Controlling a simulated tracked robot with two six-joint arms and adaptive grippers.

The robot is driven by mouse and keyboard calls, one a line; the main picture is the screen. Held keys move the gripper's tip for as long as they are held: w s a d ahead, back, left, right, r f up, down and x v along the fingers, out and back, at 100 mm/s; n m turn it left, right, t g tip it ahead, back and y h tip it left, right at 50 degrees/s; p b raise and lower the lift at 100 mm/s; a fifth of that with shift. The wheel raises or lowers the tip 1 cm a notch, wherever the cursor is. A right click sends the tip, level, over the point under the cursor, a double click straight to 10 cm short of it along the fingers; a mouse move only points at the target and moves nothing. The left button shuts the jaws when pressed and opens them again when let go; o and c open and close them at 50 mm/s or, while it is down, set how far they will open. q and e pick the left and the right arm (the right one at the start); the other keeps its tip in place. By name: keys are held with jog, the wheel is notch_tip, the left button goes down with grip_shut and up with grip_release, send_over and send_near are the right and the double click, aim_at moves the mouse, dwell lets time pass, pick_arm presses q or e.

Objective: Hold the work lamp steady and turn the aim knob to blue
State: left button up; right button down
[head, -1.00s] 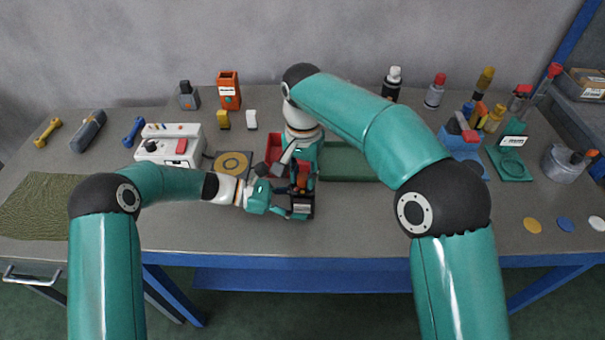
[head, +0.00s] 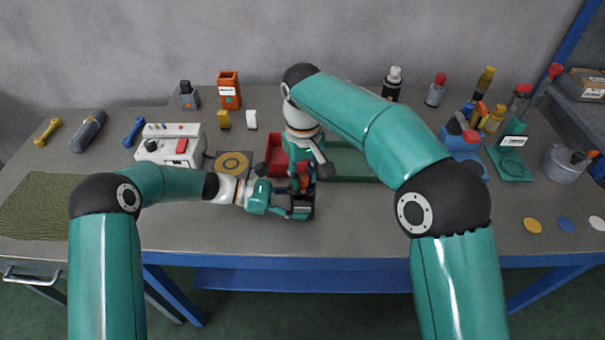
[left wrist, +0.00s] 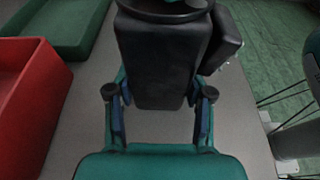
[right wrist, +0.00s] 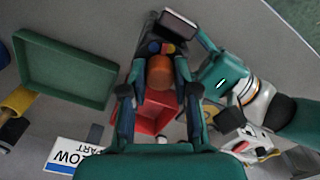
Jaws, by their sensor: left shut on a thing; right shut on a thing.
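The work lamp (head: 301,207) stands on the bench in front of me, a dark boxy body with an orange part on top. The left wrist view shows its black body (left wrist: 160,62) between the fingers. My left gripper (head: 290,203) is shut on this body from the left. My right gripper (head: 306,172) reaches down from above and is shut on the orange aim knob (right wrist: 160,72). Red, blue and yellow patches (right wrist: 161,47) show just beyond the knob in the right wrist view. Which colour the knob points to I cannot tell.
A red bin (head: 274,150) and a green tray (head: 350,163) lie just behind the lamp. A white device (head: 170,146) and a dark pad with a yellow ring (head: 231,165) stand to the left. Bottles and tools crowd the right. The bench front is clear.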

aim_at(303, 175)
jog(key=n, duration=0.5)
jog(key=shift+n, duration=0.4)
dwell(0.3)
jog(key=c, duration=0.9)
grip_release()
jog(key=shift+o, duration=0.2)
notch_tip(303, 175, up, 9)
jog(key=shift+r, duration=1.35)
